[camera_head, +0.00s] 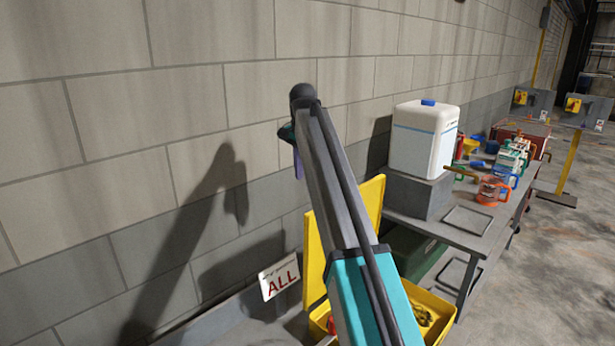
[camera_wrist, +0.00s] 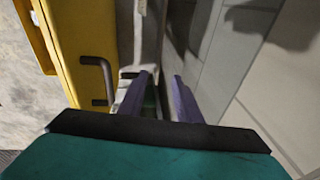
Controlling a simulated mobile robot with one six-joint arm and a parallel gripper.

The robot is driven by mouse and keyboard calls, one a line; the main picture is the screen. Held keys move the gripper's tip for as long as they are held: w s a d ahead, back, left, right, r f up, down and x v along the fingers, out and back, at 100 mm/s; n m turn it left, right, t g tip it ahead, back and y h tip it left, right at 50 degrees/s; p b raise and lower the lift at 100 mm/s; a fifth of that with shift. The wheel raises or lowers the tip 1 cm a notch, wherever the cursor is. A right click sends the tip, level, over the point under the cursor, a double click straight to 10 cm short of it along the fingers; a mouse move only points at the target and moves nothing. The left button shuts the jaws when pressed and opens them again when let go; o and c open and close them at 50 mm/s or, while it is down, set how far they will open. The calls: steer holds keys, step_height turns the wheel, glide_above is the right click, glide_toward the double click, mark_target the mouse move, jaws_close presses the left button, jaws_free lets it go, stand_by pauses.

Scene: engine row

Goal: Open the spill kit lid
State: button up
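The spill kit is a yellow box (camera_head: 440,330) low at the bottom of the head view, partly hidden by my arm. Its yellow lid (camera_head: 314,262) stands raised on the wall side, showing on both sides of my arm. Yellow contents (camera_head: 421,314) show inside the box. In the wrist view the yellow lid (camera_wrist: 82,35) is at the left, with a dark bar handle (camera_wrist: 107,75). My gripper (camera_wrist: 159,80) has its two purple fingers apart, with nothing seen between them, to the right of the handle and clear of it. In the head view its purple finger (camera_head: 298,164) shows above the lid.
A block wall (camera_head: 180,110) runs close behind the lid. A white sign reading ALL (camera_head: 279,277) is low by the wall. A grey bench (camera_head: 455,236) at right holds a white jug (camera_head: 424,140) and several cans. Concrete floor (camera_head: 560,270) is open at far right.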

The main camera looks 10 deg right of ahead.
steer(key=shift+w+a+r+p, duration=0.2)
steer(key=shift+w+a+r, duration=0.1)
steer(key=shift+w+a, duration=0.4)
steer(key=shift+w+a+r+p, duration=0.15)
steer(key=shift+w+a+r, duration=0.2)
steer(key=shift+w, duration=0.55)
steer(key=shift+f, duration=0.1)
